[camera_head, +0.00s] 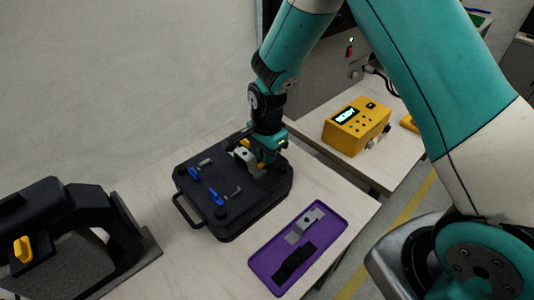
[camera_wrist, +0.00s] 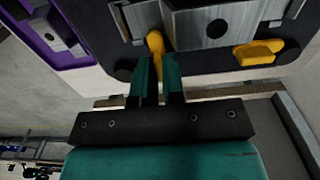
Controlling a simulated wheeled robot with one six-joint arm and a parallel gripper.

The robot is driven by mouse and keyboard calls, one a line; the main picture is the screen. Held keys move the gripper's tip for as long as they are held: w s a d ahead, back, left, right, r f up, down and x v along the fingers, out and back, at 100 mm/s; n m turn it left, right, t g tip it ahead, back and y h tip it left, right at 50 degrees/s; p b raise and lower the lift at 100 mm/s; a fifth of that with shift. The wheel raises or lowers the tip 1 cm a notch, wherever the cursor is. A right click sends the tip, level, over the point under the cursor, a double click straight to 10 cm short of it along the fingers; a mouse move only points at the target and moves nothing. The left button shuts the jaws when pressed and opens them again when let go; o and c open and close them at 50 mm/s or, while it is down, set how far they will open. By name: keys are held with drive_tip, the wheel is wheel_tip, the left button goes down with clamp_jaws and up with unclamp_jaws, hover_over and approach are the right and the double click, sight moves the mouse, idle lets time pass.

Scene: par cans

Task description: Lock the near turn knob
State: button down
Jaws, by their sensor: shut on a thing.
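A black case-like fixture (camera_head: 235,222) lies on the pale table, with a grey metal block (camera_wrist: 210,25) on it. In the wrist view, a yellow turn knob (camera_wrist: 155,42) stands beside the block on the side toward the purple tray, its long side pointing away from my wrist. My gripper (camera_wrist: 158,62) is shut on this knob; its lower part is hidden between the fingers. A second yellow knob (camera_wrist: 258,52) lies crosswise to the right, apart from my fingers. In the head view my gripper (camera_head: 266,155) is low over the fixture's far right part and hides the held knob.
Two blue knobs (camera_head: 193,173) (camera_head: 217,198) sit on the fixture's left part. A purple tray (camera_head: 262,270) with a grey plate and a black piece lies at right. A yellow box with a display (camera_head: 357,125) stands on another table. A black machine (camera_head: 60,225) stands at left.

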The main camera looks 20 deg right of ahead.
idle(0.5)
drive_tip(key=c, duration=1.5)
unclamp_jaws()
drive_tip(key=shift+r, duration=0.15)
wheel_tip(320, 180, up, 17)
drive_tip(key=b, duration=0.1)
drive_tip(key=shift+b, duration=0.4)
drive_tip(key=shift+r, duration=0.1)
drive_tip(key=s+a+r+n+y, duration=0.2)
drive_tip(key=s+n, duration=0.8)
drive_tip(key=s, duration=0.2)
drive_tip(key=s+a+r+n+y, duration=0.2)
drive_tip(key=s+r+n, duration=0.1)
drive_tip(key=s+n, duration=0.7)
drive_tip(key=shift+s+a+n, duration=0.15)
drive_tip(key=shift+s+n, duration=0.25)
drive_tip(key=shift+s, duration=0.75)
